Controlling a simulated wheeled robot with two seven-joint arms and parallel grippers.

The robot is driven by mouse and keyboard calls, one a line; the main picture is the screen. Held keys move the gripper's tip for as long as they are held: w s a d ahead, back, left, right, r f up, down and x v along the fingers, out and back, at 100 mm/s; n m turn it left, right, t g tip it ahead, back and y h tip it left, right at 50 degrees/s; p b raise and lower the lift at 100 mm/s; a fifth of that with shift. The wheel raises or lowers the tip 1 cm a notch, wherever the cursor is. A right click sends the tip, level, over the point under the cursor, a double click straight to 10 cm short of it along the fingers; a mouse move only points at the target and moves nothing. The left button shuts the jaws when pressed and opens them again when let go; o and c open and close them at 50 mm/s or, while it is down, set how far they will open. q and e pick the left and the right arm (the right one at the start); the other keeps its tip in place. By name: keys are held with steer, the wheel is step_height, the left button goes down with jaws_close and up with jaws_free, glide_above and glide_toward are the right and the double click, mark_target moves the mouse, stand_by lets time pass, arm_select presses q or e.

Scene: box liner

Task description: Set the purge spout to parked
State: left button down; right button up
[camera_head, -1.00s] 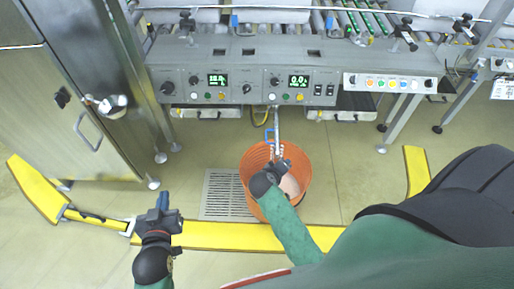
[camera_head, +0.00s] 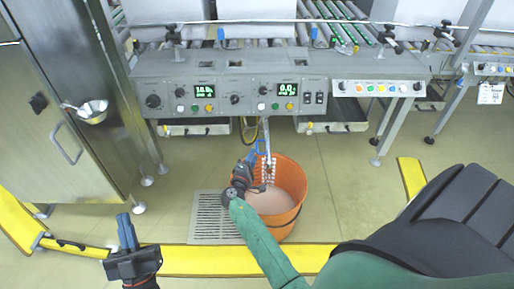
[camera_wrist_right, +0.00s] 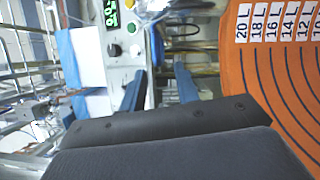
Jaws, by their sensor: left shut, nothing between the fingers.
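The purge spout (camera_head: 267,158) is a thin metal pipe hanging below the front of the grey machine. It ends over the orange bucket (camera_head: 297,170), which holds pale pinkish contents. A blue part shows beside the pipe, but I cannot tell whether it is the spout's handle or my fingertip. My right gripper (camera_head: 254,158) is at the bucket's left rim, just left of the spout. In the right wrist view its two blue fingers (camera_wrist_right: 158,90) are apart with nothing clearly between them. My left gripper (camera_head: 126,230) is shut and empty, low at the left, away from the spout.
The control panel (camera_head: 235,92) with green displays and knobs is above the spout. A floor grate (camera_head: 212,222) lies left of the bucket. A yellow floor strip (camera_head: 205,261) runs in front. A steel cabinet (camera_head: 60,110) stands at the left.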

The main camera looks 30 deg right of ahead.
steer(key=x, duration=0.7)
steer(key=shift+d, duration=0.15)
steer(key=shift+w, duration=0.1)
jaws_close()
